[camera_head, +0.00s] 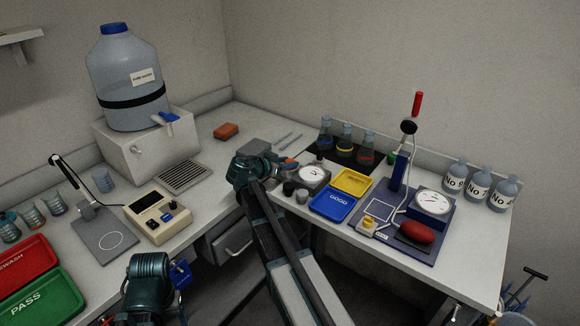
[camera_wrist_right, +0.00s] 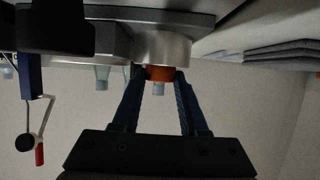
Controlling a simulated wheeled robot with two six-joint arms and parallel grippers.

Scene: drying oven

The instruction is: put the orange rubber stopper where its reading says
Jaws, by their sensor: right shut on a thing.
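The orange rubber stopper (camera_wrist_right: 160,73) is held between the fingertips of my right gripper (camera_wrist_right: 163,78) in the wrist view, against or just over a silver cylinder (camera_wrist_right: 162,48); I cannot tell if they touch. In the head view my right gripper (camera_head: 285,162) is just left of a small white dial gauge (camera_head: 313,173), and the stopper shows as a small orange spot (camera_head: 291,161). The blue GOOD tray (camera_head: 332,214) and a yellow tray (camera_head: 352,192) lie right of it.
Black and grey cups (camera_head: 302,196) stand in front of the gauge. Flasks (camera_head: 346,137) stand on a black mat behind. A blue lever stand (camera_head: 398,172) with a dial (camera_head: 433,203) is at right. Red and green trays (camera_head: 38,298) lie far left. An orange-brown block (camera_head: 226,131) lies behind.

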